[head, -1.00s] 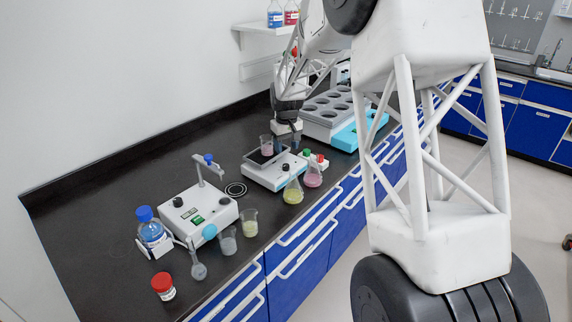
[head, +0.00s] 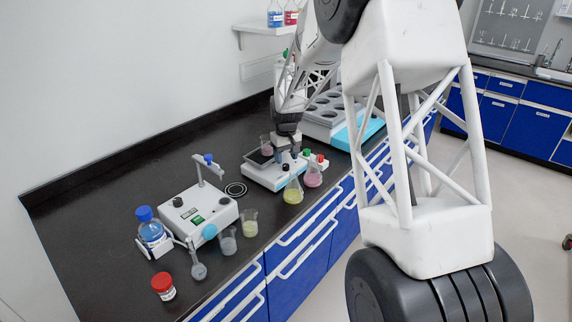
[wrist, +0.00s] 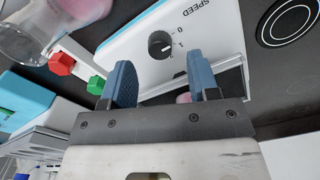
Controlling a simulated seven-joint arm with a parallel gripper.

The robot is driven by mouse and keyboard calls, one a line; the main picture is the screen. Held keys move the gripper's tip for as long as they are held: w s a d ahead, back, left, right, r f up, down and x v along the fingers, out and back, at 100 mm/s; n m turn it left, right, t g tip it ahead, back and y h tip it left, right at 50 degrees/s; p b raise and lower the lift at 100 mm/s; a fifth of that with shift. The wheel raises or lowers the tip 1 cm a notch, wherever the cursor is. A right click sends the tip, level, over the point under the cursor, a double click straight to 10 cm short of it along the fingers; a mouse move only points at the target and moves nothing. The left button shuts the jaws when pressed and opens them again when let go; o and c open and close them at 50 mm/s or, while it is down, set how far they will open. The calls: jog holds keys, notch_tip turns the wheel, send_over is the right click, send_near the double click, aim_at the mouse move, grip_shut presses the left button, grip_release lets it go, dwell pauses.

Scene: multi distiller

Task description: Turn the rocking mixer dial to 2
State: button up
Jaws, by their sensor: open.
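The rocking mixer (head: 262,176) is a white box with a dark top platform, standing on the black bench. In the wrist view its white front panel (wrist: 215,45) carries the word SPEED and a round black dial (wrist: 160,44) with small numbers around it. The dial's exact setting is too small to tell. My gripper (wrist: 161,62) is open with two blue fingers, one on each side of the dial in the picture. Its fingertips appear just short of the dial, with nothing held. In the head view my gripper (head: 288,152) is right above the mixer's front.
Flasks with yellow (head: 293,190) and pink liquid (head: 313,176) stand close to the mixer, with red and green caps (wrist: 62,63) nearby. A stirrer (head: 197,214), beakers (head: 249,222) and a blue-capped bottle (head: 151,229) stand left. A grey multi-well device (head: 325,112) is behind.

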aim_at(286, 165)
jog(key=shift+f, duration=1.75)
jog(key=c, duration=0.9)
